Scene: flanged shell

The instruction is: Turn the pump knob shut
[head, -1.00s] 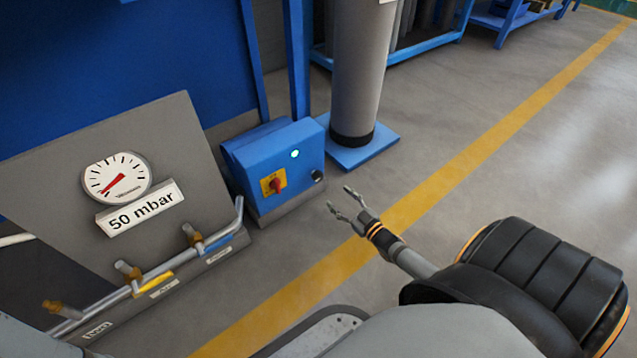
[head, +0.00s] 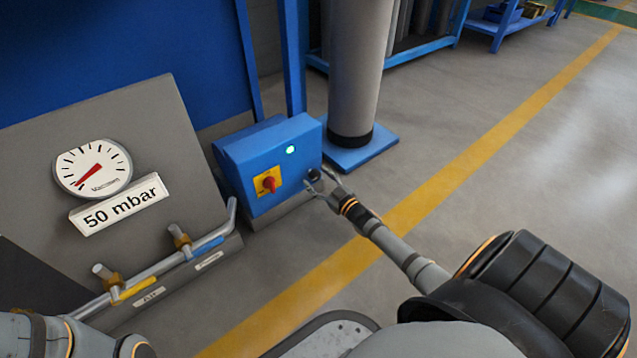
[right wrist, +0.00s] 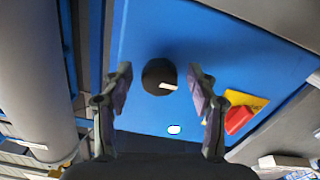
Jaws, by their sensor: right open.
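The black round knob (right wrist: 155,72) with a white mark sits on the face of the blue pump box (head: 240,160). In the head view the knob (head: 315,174) is small and partly behind my right gripper (head: 318,185). In the right wrist view my right gripper (right wrist: 160,82) is open, with one finger on each side of the knob and a visible gap to each. I cannot tell how deep the fingertips reach around it. My left gripper is out of view; only part of my left arm shows at the bottom left.
A red switch on a yellow plate (head: 259,182) and a lit lamp (head: 290,150) share the box face. A grey column (head: 354,80) stands just behind. A gauge panel (head: 150,120) and pipes with valves (head: 160,268) lie left. Floor at right is clear.

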